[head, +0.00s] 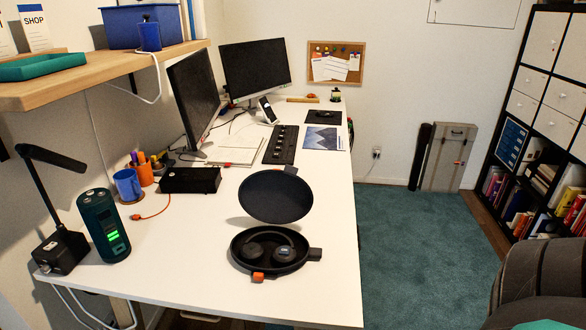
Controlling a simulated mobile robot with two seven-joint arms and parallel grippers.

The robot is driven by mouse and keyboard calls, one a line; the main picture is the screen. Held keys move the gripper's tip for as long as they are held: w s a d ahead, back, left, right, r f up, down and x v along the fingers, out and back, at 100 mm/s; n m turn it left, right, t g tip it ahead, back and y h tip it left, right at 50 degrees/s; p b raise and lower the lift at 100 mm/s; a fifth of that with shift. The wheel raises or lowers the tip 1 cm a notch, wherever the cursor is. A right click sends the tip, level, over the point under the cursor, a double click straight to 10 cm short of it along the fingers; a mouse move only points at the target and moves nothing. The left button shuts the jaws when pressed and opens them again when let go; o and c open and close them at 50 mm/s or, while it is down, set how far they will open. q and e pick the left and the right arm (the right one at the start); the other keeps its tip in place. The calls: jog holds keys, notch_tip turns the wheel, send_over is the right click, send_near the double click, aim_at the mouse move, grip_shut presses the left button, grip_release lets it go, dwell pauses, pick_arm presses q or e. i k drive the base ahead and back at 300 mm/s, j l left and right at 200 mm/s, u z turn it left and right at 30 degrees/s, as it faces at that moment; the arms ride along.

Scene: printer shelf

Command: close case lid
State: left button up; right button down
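A dark, rounded headphone case lies open near the front right of the white desk. Its base (240,262) holds a pair of dark headphones (268,247). An orange tab (258,277) is at the front rim of the base, and a dark grey tab (315,254) sticks out on its right. The case lid (275,196) stands open behind the base, its broad dark face toward me. A small tab shows at the lid's far edge. Neither of my grippers is in view.
The white desk (190,275) is clear left and right of the case. A dark green cylinder (103,225) and desk lamp (60,250) stand at left. Behind are a black box (190,180), keyboard (281,145) and monitors (255,68). A wooden shelf (95,80) overhangs the left side.

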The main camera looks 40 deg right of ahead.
aim_at(273, 196)
jog(key=k, duration=0.8)
jog(key=k+u, duration=0.2)
jog(key=u, duration=0.3)
jog(key=k+j+u, duration=0.1)
jog(key=u, duration=0.35)
jog(key=l+u, duration=0.2)
jog(key=u, duration=0.25)
jog(key=k+l+u, duration=0.15)
jog(key=u, duration=0.35)
jog(key=k+l, duration=0.25)
jog(key=l, duration=0.25)
jog(key=k+l, duration=0.2)
jog(key=l, duration=0.35)
jog(key=k+l, duration=0.25)
jog(key=l, duration=0.25)
jog(key=k+l, duration=0.25)
jog(key=l, duration=0.3)
jog(key=k+l, duration=0.25)
jog(key=l, duration=0.25)
jog(key=k+l, duration=0.2)
jog(key=l, duration=0.35)
jog(key=k+l, duration=0.25)
jog(key=l, duration=0.25)
jog(key=k+l, duration=0.25)
jog(key=l, duration=0.3)
